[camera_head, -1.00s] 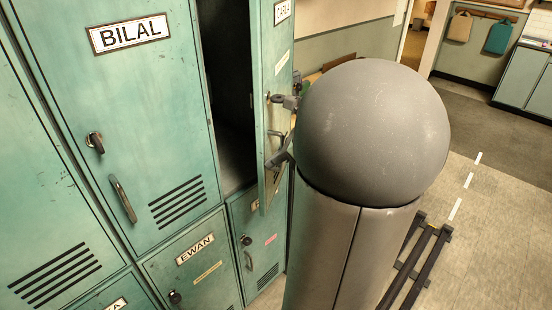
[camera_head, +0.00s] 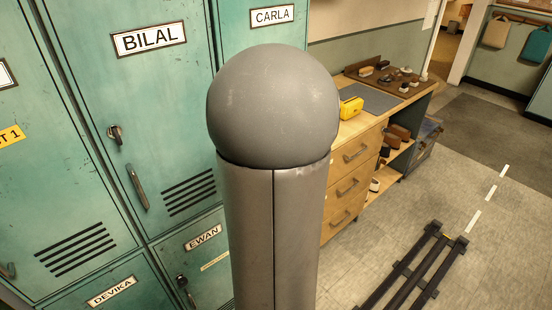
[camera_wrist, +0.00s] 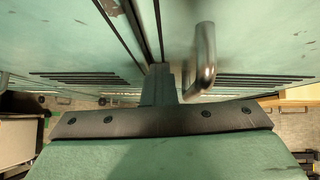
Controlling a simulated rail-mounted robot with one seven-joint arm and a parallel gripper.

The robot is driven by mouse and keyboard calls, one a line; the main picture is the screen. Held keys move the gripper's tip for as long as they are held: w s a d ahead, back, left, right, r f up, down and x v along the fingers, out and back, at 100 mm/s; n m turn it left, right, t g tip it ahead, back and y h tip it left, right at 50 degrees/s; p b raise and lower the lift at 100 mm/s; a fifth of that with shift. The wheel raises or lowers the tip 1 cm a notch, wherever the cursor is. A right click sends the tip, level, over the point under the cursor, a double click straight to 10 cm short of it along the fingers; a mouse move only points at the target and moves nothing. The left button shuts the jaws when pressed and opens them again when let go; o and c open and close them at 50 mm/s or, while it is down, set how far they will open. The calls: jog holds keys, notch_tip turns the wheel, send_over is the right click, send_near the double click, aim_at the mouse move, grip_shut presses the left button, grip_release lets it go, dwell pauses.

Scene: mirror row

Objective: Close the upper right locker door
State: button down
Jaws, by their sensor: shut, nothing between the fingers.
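The upper right locker door, labelled CARLA (camera_head: 260,40), shows at the top of the head view. Its visible upper part lies about in line with the BILAL door (camera_head: 150,85), with no dark opening showing. My arm hides its lower part and latch. In the wrist view my gripper (camera_wrist: 161,84) is shut and empty, its tips at the green door face beside the seam. Just right of the tips is a metal pull handle (camera_wrist: 206,57), apart from the fingers. Whether the tips touch the door, I cannot tell.
Lower lockers EWAN (camera_head: 203,237) and DEVIKA (camera_head: 111,291) look shut. A wooden drawer unit (camera_head: 350,185) with a yellow object (camera_head: 351,107) on top stands right of the lockers. Dark floor rails (camera_head: 420,268) lie at lower right; floor beyond is clear.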

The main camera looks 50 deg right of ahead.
jog(key=shift+w+r, duration=0.2)
jog(key=s+a+r, duration=0.3)
jog(key=s+r, duration=0.4)
jog(key=s, duration=0.4)
jog(key=w+a+f+n+g+y, duration=0.2)
jog(key=a+f+n, duration=0.1)
jog(key=a+n, duration=0.45)
jog(key=w+a+f+n+g+y, duration=0.1)
jog(key=w+a+f+n, duration=0.15)
jog(key=a+n, duration=0.55)
jog(key=s+a+f+n+g, duration=0.2)
jog(key=s+a+f+n, duration=0.2)
jog(key=a+n, duration=0.4)
jog(key=s+a+f+n+g+h, duration=0.1)
jog(key=s+a+f+n+g, duration=0.2)
jog(key=n, duration=1.1)
jog(key=s+a, duration=0.2)
jog(key=a, duration=0.3)
jog(key=shift+f+h, duration=0.3)
jog(key=shift+f, duration=0.1)
jog(key=c, duration=2.1)
grip_release()
jog(key=shift+c, duration=0.2)
